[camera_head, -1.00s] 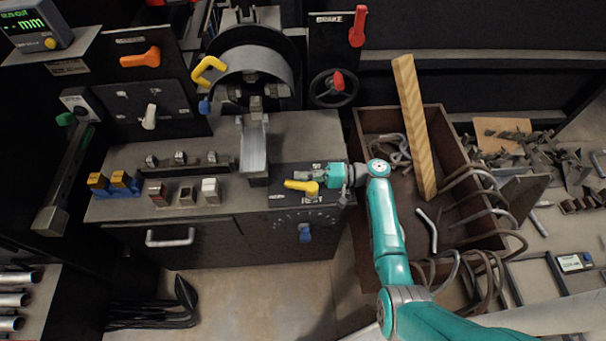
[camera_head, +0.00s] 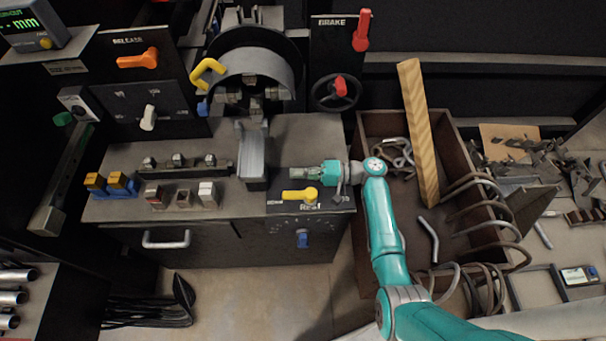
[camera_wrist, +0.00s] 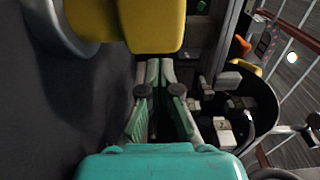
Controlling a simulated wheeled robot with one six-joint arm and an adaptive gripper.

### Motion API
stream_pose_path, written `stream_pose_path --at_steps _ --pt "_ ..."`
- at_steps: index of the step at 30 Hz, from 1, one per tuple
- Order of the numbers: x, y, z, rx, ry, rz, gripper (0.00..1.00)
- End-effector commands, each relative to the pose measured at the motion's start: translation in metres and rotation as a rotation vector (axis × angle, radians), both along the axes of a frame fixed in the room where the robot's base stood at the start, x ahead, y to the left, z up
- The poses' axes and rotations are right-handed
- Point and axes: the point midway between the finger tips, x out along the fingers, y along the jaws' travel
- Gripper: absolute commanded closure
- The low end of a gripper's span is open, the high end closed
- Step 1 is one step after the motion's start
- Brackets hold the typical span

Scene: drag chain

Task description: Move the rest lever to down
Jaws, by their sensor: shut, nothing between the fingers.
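The rest lever is a yellow handle (camera_head: 296,196) on the dark panel at the right front of the machine. It lies about level, its round hub at the right and its narrower end pointing left. My gripper (camera_head: 290,172) reaches in from the right, just above the lever in the head view; its fingers are small there. In the wrist view, my gripper (camera_wrist: 160,65) is shut and empty. A yellow part (camera_wrist: 153,25), apparently the lever, fills the top centre just beyond the fingertips. Whether they touch it is unclear.
A blue knob (camera_head: 302,239) sits below the lever. The metal chute (camera_head: 253,150) stands to its left. A wooden crate (camera_head: 362,240) with bent bars and a plank (camera_head: 418,130) lies under and beside my arm. A red brake lever (camera_head: 361,30) is at the back.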

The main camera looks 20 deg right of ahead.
Motion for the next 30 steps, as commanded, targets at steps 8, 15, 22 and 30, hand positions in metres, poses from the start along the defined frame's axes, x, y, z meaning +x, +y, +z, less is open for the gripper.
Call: stream_pose_path --at_steps 8,15,22,30 --pt "-0.005 -0.048 0.000 0.000 0.000 -0.006 1.00" --pt "-0.011 -0.085 0.000 0.000 -0.001 -0.005 1.00" --pt "-0.013 -0.099 0.000 0.000 0.000 -0.003 1.00" --pt "-0.013 -0.100 0.000 0.000 0.000 -0.002 1.00"
